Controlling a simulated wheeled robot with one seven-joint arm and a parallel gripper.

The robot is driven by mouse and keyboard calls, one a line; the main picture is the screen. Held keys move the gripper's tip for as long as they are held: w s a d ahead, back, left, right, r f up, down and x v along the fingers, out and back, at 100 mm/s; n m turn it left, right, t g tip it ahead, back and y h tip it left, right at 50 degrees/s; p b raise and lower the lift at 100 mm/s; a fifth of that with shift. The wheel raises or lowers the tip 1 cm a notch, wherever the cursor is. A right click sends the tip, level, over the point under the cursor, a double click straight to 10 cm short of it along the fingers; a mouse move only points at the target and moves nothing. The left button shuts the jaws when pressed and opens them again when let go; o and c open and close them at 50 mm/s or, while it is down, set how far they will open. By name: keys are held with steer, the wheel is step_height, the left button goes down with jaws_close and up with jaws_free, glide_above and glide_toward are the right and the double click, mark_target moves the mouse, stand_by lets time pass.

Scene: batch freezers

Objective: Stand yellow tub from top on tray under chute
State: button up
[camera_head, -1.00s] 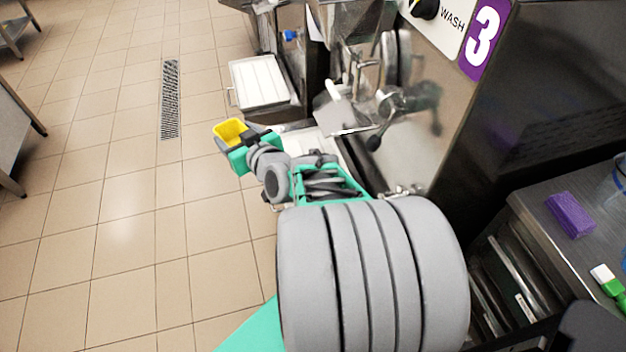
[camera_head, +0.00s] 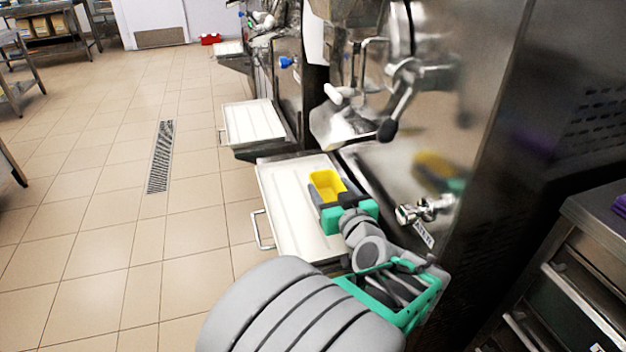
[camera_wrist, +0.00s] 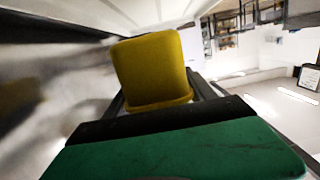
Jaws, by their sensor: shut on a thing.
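The yellow tub (camera_head: 326,185) is held at the end of my gripper (camera_head: 335,205), over the white tray (camera_head: 283,212) in the head view. My gripper is shut on the tub; in the wrist view the tub (camera_wrist: 153,68) sits between the dark fingers. The tub's open top faces up toward the head camera. I cannot tell whether its bottom touches the tray. The metal chute (camera_head: 343,125) of the nearest machine is behind and above the tub, and the tub looks a little in front of it.
The steel machine front (camera_head: 440,140) with a lever handle (camera_head: 392,115) and a tap (camera_head: 425,210) rises close on the right. A second white tray (camera_head: 253,122) sits farther back. A steel cabinet (camera_head: 590,250) stands at right. The tiled floor at left is clear.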

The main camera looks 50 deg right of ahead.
mark_target(313, 174)
steer(key=x, duration=0.4)
steer(key=f+b+x, duration=0.1)
steer(key=x, duration=0.4)
steer(key=f+x, duration=0.1)
steer(key=x, duration=0.3)
steer(key=shift+r, duration=0.1)
steer(key=shift+f+b, duration=0.4)
steer(key=shift+b, duration=0.25)
steer(key=shift+f+b, duration=0.25)
steer(key=shift+b, duration=0.15)
steer(key=o, duration=1.5)
